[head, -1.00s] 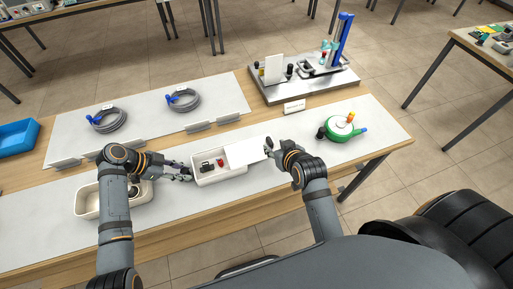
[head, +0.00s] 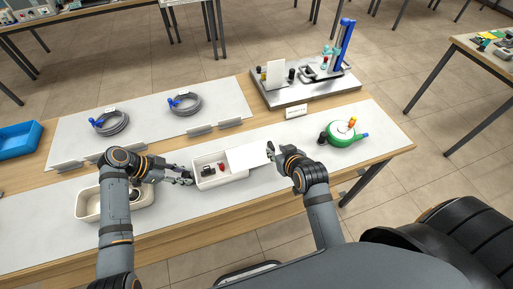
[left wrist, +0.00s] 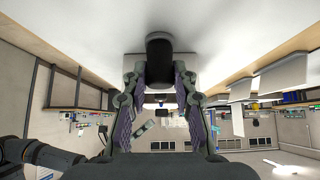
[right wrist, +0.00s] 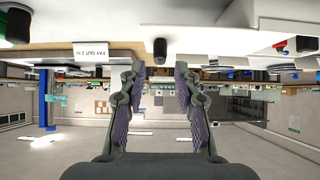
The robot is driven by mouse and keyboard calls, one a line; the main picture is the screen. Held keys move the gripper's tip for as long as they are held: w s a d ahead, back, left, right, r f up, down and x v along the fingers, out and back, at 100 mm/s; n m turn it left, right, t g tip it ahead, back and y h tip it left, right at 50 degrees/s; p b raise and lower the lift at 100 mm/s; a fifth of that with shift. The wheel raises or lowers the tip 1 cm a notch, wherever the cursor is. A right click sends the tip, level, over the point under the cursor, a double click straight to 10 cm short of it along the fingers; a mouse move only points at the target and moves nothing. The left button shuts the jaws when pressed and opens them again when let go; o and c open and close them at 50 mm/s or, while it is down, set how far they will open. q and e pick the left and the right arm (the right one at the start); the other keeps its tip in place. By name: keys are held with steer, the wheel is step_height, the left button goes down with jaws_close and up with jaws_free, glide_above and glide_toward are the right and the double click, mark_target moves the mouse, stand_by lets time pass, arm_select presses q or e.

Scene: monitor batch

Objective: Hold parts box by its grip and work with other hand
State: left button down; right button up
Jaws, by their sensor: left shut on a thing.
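The white parts box (head: 222,182) stands on the pale mat in the middle of the bench. A flat white cover (head: 247,157) lies over its right part. The open left part shows a dark item (head: 207,170) and a small red item (head: 221,168). My left gripper (head: 187,178) is at the box's left end, shut on its dark grip (left wrist: 159,50), which sits between the fingers in the left wrist view. My right gripper (head: 273,153) is at the cover's right end, fingers apart. A small dark knob (right wrist: 160,51) shows between and beyond them in the right wrist view.
A cream bin (head: 88,205) stands left, partly behind my left arm. Two cable coils (head: 186,105) lie at the back. A green reel (head: 340,134) is to the right, a metal fixture (head: 310,88) behind. A blue tray (head: 18,138) is far left.

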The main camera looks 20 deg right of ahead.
mark_target(273, 147)
steer(key=shift+x, duration=2.3)
jaws_close()
steer(key=shift+o, duration=1.2)
jaws_free()
steer(key=shift+s, duration=0.1)
steer(key=v, duration=0.7)
steer(key=shift+s+r, duration=0.15)
steer(key=shift+r, duration=0.05)
